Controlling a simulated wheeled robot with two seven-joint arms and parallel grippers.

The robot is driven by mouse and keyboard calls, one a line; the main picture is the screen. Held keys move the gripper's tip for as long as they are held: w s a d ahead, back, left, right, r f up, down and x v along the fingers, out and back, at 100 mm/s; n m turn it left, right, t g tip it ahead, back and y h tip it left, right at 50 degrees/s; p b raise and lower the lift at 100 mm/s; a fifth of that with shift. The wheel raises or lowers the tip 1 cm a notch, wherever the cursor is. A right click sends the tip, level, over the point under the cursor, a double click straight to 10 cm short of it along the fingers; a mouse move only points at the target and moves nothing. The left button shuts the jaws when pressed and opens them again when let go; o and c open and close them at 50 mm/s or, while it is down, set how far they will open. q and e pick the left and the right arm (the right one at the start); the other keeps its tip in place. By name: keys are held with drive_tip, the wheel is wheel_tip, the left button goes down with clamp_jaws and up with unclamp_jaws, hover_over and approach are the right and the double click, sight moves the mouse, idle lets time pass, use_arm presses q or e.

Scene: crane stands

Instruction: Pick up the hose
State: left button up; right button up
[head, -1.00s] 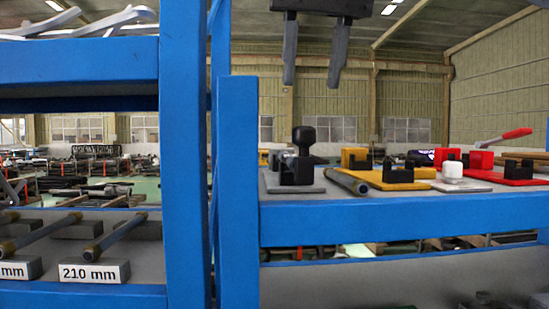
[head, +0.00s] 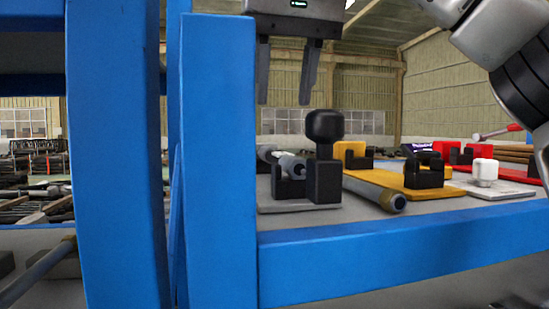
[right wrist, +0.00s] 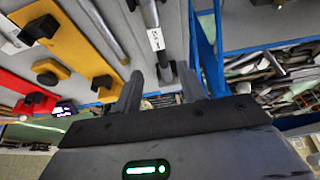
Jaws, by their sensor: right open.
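A grey tube-like hose (head: 375,190) lies on the right shelf beside the yellow plate, its open end toward me. Another grey tube (head: 290,163) rests in a black stand (head: 324,175) with a round black knob; I cannot tell which one the task means. In the right wrist view the loose tube (right wrist: 101,28) is at upper left, and the stand's tube (right wrist: 151,14) is ahead of the fingers. My right gripper (head: 288,88) is open and empty, pointing down above the shelf, near the stand. It also shows in the right wrist view (right wrist: 162,88). My left gripper is not in view.
A blue post (head: 218,160) stands left of the stand, and a blue beam (head: 400,245) edges the shelf front. A yellow plate (head: 425,191) with black blocks, a white knob (head: 485,171) and red holders (head: 460,155) fill the shelf's right side.

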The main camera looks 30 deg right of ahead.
sight(283, 153)
drive_tip(key=x, duration=0.3)
drive_tip(key=shift+f, duration=0.15)
drive_tip(key=x, duration=0.5)
drive_tip(key=shift+w+d+r, duration=0.2)
drive_tip(key=shift+w, duration=0.15)
drive_tip(key=shift+f, duration=0.25)
clamp_jaws()
